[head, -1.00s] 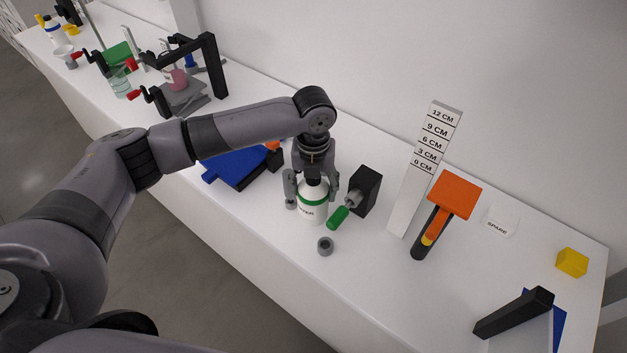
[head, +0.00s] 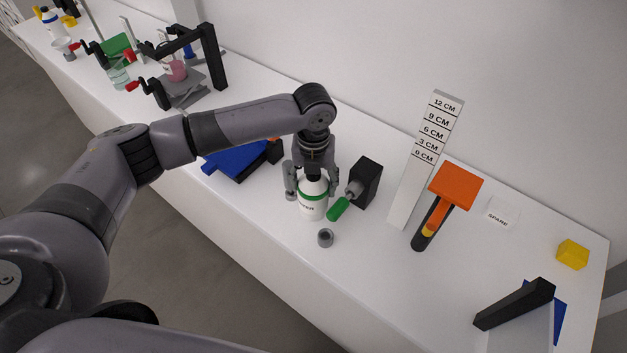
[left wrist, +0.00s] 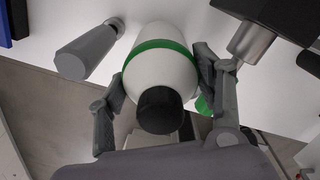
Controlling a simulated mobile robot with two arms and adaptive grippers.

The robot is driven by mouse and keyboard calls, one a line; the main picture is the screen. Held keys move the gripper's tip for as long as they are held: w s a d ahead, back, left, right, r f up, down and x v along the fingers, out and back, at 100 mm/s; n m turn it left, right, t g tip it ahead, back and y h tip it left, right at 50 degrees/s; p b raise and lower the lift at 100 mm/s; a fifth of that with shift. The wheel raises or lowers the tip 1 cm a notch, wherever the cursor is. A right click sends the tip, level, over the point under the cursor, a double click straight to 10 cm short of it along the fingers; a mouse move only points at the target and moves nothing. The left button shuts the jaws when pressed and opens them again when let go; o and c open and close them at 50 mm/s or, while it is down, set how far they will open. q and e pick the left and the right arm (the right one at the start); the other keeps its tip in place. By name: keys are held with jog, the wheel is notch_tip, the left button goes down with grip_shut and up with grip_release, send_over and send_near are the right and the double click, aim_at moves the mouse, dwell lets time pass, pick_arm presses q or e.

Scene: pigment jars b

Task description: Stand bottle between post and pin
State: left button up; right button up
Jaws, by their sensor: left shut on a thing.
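My left gripper (head: 312,192) is shut on a white bottle (head: 313,207) with a green band and a black cap. The bottle is upright; whether its base touches the table cannot be told. It also shows in the left wrist view (left wrist: 160,75), between the two fingers. A grey post (left wrist: 86,50) stands to its left there, apart from it; in the head view the left finger mostly hides that spot. To its right, a pin with a green tip (head: 338,209) sticks out of a black block (head: 367,182). The right gripper is not in view.
A short grey hollow cylinder (head: 325,238) stands in front of the bottle. A blue slab (head: 238,160) lies to the left. A white scale board (head: 425,165) and an orange-topped stand (head: 455,186) are to the right. The table front between cylinder and black bar (head: 514,304) is clear.

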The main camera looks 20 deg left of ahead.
pick_arm(q)
jog(key=shift+f, duration=0.55)
jog(key=o, duration=1.4)
notch_tip(320, 180, up, 5)
jog(key=p, duration=0.5)
jog(key=shift+r, duration=2.05)
